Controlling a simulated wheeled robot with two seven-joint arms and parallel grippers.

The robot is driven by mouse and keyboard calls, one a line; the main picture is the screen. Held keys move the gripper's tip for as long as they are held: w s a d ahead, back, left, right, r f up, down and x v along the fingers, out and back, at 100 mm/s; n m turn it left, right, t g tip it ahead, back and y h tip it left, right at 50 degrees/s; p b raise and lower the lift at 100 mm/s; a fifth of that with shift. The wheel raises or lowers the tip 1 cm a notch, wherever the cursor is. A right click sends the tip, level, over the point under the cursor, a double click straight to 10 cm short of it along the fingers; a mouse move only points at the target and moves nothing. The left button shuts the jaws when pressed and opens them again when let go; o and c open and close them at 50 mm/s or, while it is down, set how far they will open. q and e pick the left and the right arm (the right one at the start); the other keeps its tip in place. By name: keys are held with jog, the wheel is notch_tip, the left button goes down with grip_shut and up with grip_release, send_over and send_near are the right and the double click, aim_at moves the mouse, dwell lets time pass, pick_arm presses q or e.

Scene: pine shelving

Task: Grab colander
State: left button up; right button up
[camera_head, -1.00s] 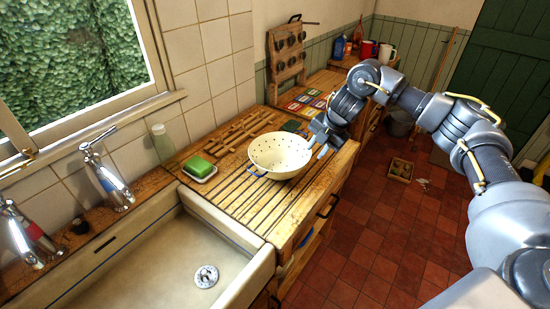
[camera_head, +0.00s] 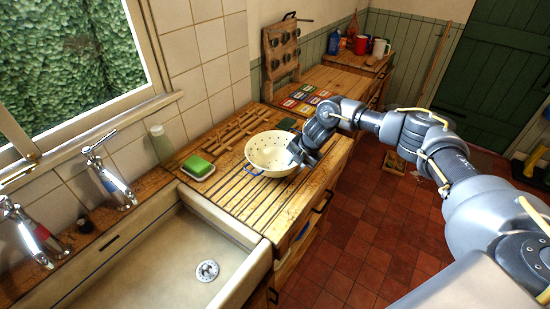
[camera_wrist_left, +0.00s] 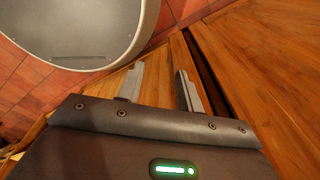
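The cream colander (camera_head: 268,152) with dark holes and blue handles sits upright on the slatted wooden drainboard (camera_head: 235,190), right of the sink. My right gripper (camera_head: 298,152) is at the colander's right rim. Its fingers are small and partly hidden, so I cannot tell whether they hold the rim. My left gripper (camera_wrist_left: 160,85) shows only in the left wrist view; its two fingers are apart with nothing between them. The colander does not show in that view.
The white sink (camera_head: 165,245) fills the front left. A green soap (camera_head: 198,166) in a dish and a clear bottle (camera_head: 161,143) stand left of the colander. Coloured cards (camera_head: 303,98) lie behind it. In the left wrist view, a pale round object (camera_wrist_left: 80,30) is at upper left.

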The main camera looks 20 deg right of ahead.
jog(key=shift+w+f, duration=0.1)
jog(key=shift+f, duration=0.3)
jog(key=shift+c, duration=0.3)
grip_shut()
jog(key=shift+r, duration=0.15)
